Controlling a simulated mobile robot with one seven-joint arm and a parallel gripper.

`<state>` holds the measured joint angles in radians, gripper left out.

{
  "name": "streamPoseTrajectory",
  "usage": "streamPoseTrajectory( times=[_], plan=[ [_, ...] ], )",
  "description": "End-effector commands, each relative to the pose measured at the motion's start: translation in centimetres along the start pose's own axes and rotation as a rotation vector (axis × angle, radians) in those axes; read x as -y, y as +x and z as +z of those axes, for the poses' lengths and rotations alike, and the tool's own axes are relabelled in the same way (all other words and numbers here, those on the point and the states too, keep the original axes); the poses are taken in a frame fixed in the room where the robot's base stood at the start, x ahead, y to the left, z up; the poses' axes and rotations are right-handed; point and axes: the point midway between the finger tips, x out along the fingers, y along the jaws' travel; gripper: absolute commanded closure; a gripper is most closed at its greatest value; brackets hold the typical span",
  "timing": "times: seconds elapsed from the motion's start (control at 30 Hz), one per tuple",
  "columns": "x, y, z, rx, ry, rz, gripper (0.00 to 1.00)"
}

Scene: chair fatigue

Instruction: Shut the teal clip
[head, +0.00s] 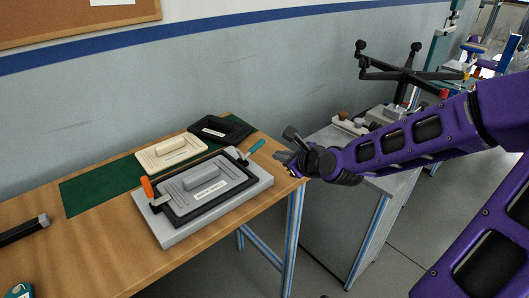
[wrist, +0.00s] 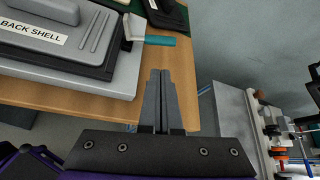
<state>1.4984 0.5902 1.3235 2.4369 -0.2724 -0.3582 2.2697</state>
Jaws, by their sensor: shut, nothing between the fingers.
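The teal clip (head: 251,151) is at the right end of a grey fixture (head: 165,233). Its teal handle juts outward past the fixture's edge; in the wrist view the handle (wrist: 160,41) points right, towards the table edge. The fixture carries a dark frame and a grey panel labelled "BACK SHELL" (head: 208,191). My gripper (head: 281,157) is just right of the teal handle, near the table's right edge, and apart from it. In the wrist view my gripper (wrist: 160,75) has its fingers together and empty, below the handle.
An orange-handled clip (head: 147,188) is at the fixture's left end, handle upward. A cream panel (head: 170,151) and a black panel (head: 220,130) lie behind on a green mat (head: 85,194). A grey cabinet (head: 335,215) stands right of the table, beyond a gap.

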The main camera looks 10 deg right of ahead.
Motion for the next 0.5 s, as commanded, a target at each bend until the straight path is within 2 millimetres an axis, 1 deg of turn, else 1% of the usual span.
streamPoseTrajectory(
  times=[0.17,0.27,0.5],
  plan=[
    [0.0,0.5,-0.1,0.001,-0.003,0.000,1.00],
    [-0.1,1.4,-0.2,0.000,-0.005,0.001,1.00],
    [-0.2,4.7,-0.2,0.002,-0.006,0.002,1.00]
  ],
)
